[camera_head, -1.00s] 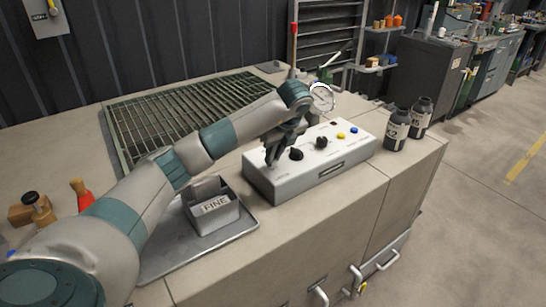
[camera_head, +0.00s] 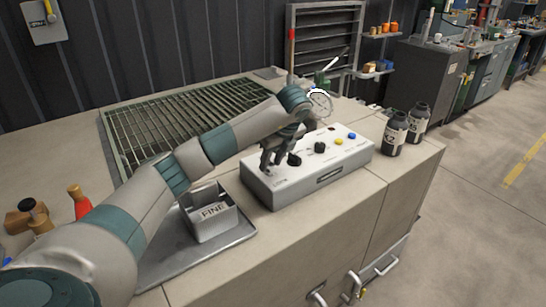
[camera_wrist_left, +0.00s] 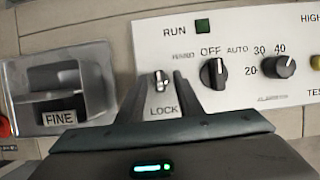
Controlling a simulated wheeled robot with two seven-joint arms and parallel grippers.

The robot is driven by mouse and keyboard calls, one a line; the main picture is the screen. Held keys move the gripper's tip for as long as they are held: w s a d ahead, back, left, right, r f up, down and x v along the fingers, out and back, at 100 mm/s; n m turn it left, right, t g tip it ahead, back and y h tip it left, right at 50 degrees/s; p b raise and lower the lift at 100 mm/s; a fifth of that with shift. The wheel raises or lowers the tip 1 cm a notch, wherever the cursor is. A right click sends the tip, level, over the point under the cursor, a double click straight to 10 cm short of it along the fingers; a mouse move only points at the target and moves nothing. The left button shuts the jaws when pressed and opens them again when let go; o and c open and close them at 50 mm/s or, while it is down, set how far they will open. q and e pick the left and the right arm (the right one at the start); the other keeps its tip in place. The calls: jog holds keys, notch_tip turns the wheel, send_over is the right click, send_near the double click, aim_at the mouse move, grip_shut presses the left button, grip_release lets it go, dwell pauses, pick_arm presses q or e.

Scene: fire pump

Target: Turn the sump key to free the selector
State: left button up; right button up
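The sump key (camera_wrist_left: 160,80) is a small metal key in a lock marked LOCK, at the left end of the white control panel (camera_wrist_left: 145,35). In the wrist view it lies between the fingertips of my left gripper (camera_wrist_left: 160,85), which are apart, with a gap on each side. The selector (camera_wrist_left: 213,73) is a black knob marked OFF and AUTO, just right of the fingers. In the head view my left gripper (camera_head: 269,164) points down over the panel's left end (camera_head: 290,190) and hides the key. The selector (camera_head: 294,159) shows beside it. My right gripper is out of view.
A black dial (camera_wrist_left: 278,66) sits right of the selector. A grey box marked FINE (camera_head: 210,222) stands on a metal tray (camera_head: 165,260) left of the panel. Two dark bottles (camera_head: 395,135) stand right of it. A green grating (camera_head: 150,120) lies behind my left arm.

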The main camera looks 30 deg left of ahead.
aim_at(275, 177)
pick_arm(q)
jog(key=shift+r, duration=0.1)
